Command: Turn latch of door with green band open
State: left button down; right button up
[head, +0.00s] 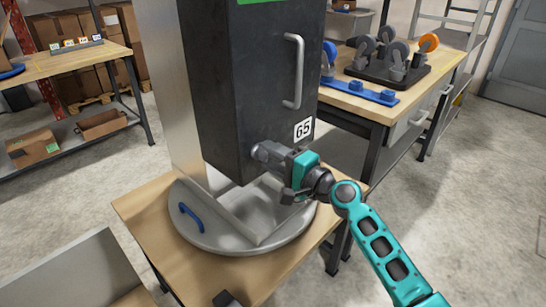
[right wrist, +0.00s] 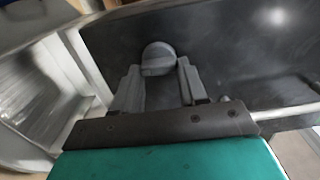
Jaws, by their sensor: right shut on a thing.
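The dark door (head: 245,85) stands upright, with a green band (head: 258,1) at the top edge of the head view. It has a grey bar handle (head: 298,72) and a white label reading "G5" or "65" (head: 303,129). The latch is a round grey knob (right wrist: 158,56) low on the door, between my fingers in the right wrist view. My right gripper (head: 270,155) is shut on it, hiding most of it in the head view. The latch's exact angle is hard to tell. My left gripper is not in view.
The cabinet stands on a round grey turntable (head: 235,240) with a blue handle (head: 190,217), on a wooden table (head: 140,205). A bench (head: 375,105) with caster wheels (head: 393,62) stands behind right. A shelf bench (head: 85,57) is at left. Floor at right is clear.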

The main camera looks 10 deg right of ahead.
jog(key=shift+r, duration=0.1)
jog(key=o, duration=1.1)
jog(key=shift+c, duration=0.2)
jog(key=b+v, duration=0.1)
jog(key=v, duration=1.2)
jog(key=s+a+f+n+g+h, duration=0.1)
jog(key=s+f+n+g+h, duration=0.1)
jog(key=s+f+n+h, duration=0.2)
jog(key=s+a+f+n+g+h, duration=0.1)
jog(key=s+f+n+h, duration=0.3)
jog(key=s+f+n, duration=0.6)
jog(key=s+f+g, duration=0.1)
jog(key=s+f, duration=0.2)
jog(key=f, duration=0.6)
jog(key=shift+a, duration=0.15)
